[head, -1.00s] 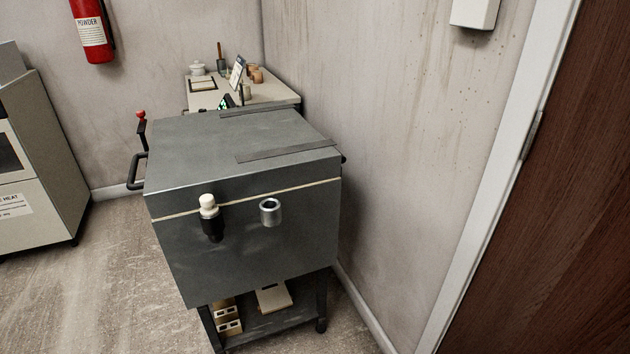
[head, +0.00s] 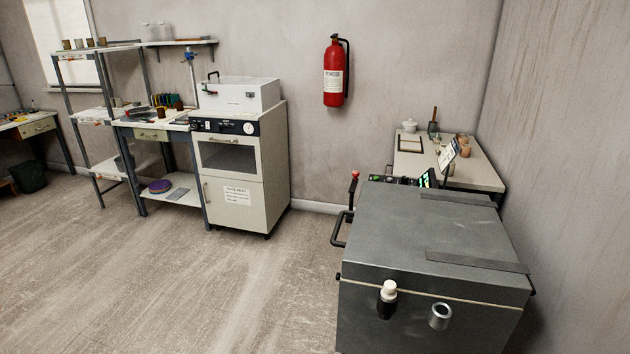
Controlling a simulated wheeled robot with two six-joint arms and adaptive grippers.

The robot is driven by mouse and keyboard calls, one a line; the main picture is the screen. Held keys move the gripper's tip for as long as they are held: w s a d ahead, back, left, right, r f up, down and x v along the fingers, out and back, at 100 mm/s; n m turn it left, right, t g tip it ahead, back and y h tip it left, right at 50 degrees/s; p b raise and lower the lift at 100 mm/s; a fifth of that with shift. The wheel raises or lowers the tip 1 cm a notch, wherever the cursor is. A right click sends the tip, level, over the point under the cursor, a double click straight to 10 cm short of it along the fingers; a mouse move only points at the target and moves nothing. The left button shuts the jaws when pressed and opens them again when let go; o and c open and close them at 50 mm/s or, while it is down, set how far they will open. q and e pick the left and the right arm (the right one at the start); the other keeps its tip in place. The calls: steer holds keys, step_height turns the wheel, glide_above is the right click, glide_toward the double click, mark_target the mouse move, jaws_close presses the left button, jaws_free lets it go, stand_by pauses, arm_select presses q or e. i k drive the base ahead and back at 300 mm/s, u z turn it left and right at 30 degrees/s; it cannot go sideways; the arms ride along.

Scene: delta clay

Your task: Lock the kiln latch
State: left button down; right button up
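The kiln (head: 420,230) appears to be the dark grey metal box at the lower right, with its lid down and a pale seam line below the lid. A lever with a red knob (head: 354,176) stands upright at its far left side and may be the latch; I cannot tell whether it is locked. A black bar handle (head: 338,230) sticks out from the same side. A white-capped black fitting (head: 388,298) and a round metal port (head: 440,316) are on the side facing me. Neither gripper is in view.
A white oven cabinet (head: 245,175) stands against the back wall, with shelving (head: 165,190) to its left. A fire extinguisher (head: 334,75) hangs on the wall. A small table (head: 480,175) stands behind the kiln. The floor (head: 180,290) left of the kiln is clear.

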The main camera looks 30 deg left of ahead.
mark_target(353, 186)
steer(key=u, duration=0.7)
steer(key=i, duration=0.8)
steer(key=u, duration=0.75)
steer(key=i, duration=0.4)
steer(key=u, duration=0.4)
